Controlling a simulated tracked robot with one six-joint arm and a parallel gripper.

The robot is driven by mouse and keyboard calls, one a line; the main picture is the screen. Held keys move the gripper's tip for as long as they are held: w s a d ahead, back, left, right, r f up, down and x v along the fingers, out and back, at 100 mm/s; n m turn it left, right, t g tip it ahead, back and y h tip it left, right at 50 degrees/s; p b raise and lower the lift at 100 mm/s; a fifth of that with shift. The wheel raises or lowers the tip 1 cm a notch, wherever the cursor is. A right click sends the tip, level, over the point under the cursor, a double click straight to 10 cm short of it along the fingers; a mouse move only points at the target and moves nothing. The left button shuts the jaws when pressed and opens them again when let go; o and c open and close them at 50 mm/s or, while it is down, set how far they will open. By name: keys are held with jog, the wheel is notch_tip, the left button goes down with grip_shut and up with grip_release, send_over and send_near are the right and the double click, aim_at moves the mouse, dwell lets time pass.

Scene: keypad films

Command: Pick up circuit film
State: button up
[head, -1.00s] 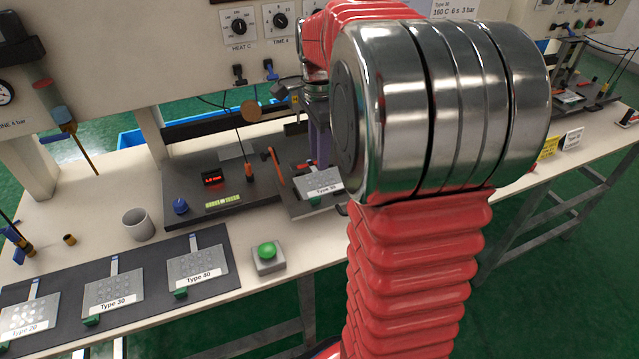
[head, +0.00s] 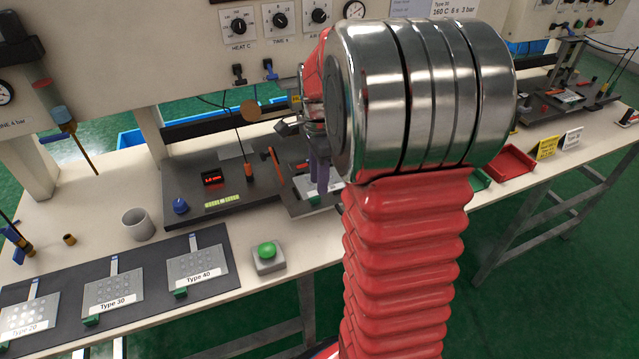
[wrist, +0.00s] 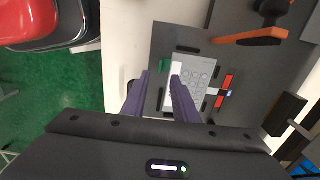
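The circuit film (wrist: 203,76), a pale grey sheet with rows of round key marks and a narrow tail, lies on a dark fixture plate (wrist: 165,45) in the wrist view. In the head view the film (head: 331,186) is partly hidden behind my gripper (head: 320,172). My gripper (wrist: 160,77) has two purple fingers standing apart with nothing between their tips. One finger overlaps the film's near edge in the wrist view; the other is beside it, toward the plate edge. I cannot tell how high the tips are above the film.
Films labelled Type 20, Type 30 (head: 113,289) and Type 40 (head: 197,266) lie on a dark mat at left. A green button (head: 267,251) and grey mug (head: 138,224) stand nearby. An orange-handled lever (wrist: 250,37) is beside the film. A red tray (head: 503,168) is at right.

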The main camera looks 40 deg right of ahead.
aim_at(308, 190)
jog(key=shift+d+f, duration=0.15)
jog(key=shift+f, duration=2.4)
grip_shut()
